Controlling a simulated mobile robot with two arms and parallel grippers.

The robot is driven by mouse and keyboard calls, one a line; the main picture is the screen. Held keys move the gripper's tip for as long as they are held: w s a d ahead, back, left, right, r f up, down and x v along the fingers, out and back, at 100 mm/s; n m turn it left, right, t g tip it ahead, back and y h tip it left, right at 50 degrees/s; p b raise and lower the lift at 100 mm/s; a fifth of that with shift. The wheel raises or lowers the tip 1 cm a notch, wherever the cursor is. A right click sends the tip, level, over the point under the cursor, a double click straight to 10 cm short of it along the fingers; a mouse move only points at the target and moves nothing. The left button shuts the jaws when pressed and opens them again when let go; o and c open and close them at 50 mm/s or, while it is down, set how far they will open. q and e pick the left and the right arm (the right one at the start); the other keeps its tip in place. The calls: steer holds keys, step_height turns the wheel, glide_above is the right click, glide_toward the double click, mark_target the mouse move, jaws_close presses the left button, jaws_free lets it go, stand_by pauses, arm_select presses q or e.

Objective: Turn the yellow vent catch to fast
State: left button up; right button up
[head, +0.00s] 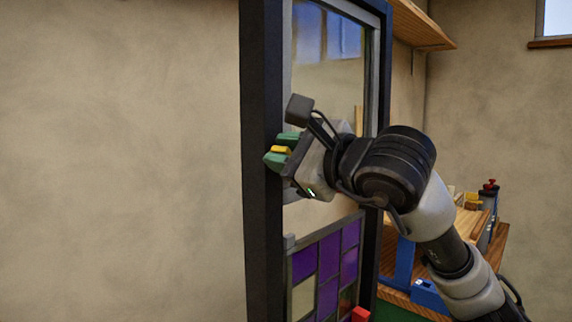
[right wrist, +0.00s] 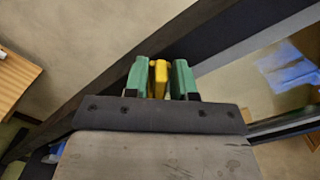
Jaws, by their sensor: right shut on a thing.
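The yellow vent catch (head: 281,150) is on the dark frame at the left side of the leaded panel, at the height of the gripper. My right gripper (head: 279,152) is at the catch, with its green fingers on both sides of it. In the right wrist view the yellow catch (right wrist: 158,78) sits between the two green fingertips of the right gripper (right wrist: 160,75), which are shut on it. Most of the catch is hidden by the fingers, and I cannot tell its setting. My left gripper is not in view.
The dark upright frame (head: 262,70) holds clear glass above and purple leaded panes (head: 329,258) below. A red block (head: 360,314) is at the panel's lower right. A wooden bench (head: 488,240) with tools stands behind to the right. A shelf (head: 420,24) is above. The wall left of the frame is bare.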

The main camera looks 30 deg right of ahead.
steer(key=n, duration=0.1)
steer(key=n+b, duration=0.1)
steer(key=n, duration=0.2)
steer(key=shift+a+f+n+b, duration=0.1)
steer(key=shift+f+n+b, duration=0.2)
steer(key=shift+b, duration=0.1)
steer(key=shift+f+n+b, duration=0.2)
steer(key=shift+n+b, duration=0.3)
steer(key=shift+n, duration=1.5)
steer(key=shift+a, duration=0.1)
steer(key=o, duration=0.7)
steer(key=shift+s, duration=0.1)
steer(key=shift+s+d+b, duration=0.25)
steer(key=shift+s+b, duration=0.1)
steer(key=shift+s, duration=0.15)
steer(key=b+v, duration=0.2)
steer(key=v, duration=0.7)
steer(key=shift+s+d, duration=0.1)
steer(key=shift+s, duration=0.25)
